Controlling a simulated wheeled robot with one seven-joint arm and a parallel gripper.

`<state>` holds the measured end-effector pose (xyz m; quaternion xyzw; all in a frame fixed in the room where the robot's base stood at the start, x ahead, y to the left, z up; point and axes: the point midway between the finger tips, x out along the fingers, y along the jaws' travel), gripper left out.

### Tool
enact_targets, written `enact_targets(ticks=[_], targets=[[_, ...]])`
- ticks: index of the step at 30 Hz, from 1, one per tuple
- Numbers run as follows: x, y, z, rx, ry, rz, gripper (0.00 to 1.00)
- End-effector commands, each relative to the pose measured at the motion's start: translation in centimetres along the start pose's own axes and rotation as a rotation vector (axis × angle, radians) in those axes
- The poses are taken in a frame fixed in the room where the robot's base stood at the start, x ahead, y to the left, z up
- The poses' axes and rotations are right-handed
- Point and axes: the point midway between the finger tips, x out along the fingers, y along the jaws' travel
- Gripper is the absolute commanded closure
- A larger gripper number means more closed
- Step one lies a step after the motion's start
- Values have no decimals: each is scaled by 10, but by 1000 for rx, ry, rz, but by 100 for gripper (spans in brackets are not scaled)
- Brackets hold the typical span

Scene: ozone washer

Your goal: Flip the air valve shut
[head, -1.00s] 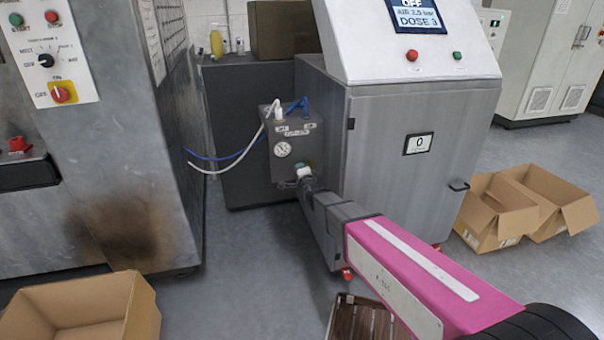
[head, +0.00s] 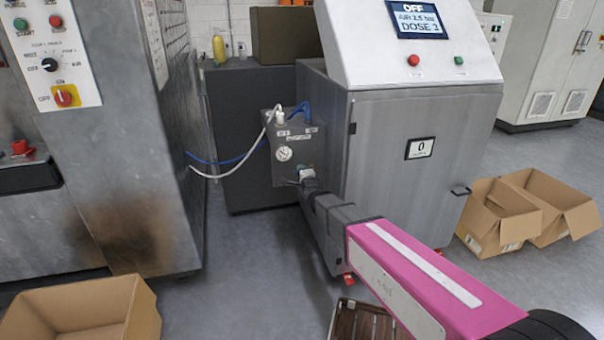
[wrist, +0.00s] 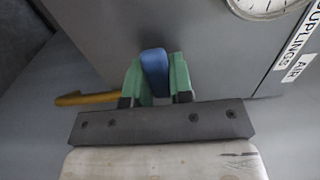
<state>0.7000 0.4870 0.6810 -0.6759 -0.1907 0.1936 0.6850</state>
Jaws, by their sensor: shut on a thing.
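The air valve's blue lever (wrist: 154,68) shows in the wrist view between the two green fingers of my gripper (wrist: 157,82). The fingers are shut on it, one on each side. In the head view my gripper (head: 307,176) is at the lower front of the small grey air box (head: 275,172), below its round gauge (head: 284,153). The lever is mostly hidden there by my gripper. A yellow-brown bar (wrist: 82,98) sticks out left of the fingers in the wrist view. I cannot tell whether it belongs to the valve.
A white and a blue hose (head: 226,160) run left from the air box. The grey washer cabinet (head: 400,185), its screen reading OFF, stands close on the right. A scorched grey machine (head: 120,190) stands left. Open cardboard boxes (head: 75,310) lie on the floor, left and right.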

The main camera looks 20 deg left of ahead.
Motion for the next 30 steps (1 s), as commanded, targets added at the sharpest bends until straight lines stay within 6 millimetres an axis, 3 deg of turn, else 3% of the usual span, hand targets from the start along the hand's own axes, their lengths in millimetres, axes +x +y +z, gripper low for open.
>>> enact_targets(ticks=[1, 3, 17, 23, 30], targets=[[-1, 0, 0, 8, 1, 1, 72], [-1, 0, 0, 7, 1, 1, 53], [-10, 0, 0, 3, 1, 0, 53], [-38, 0, 0, 3, 1, 1, 53], [-84, -1, 0, 4, 1, 1, 53]])
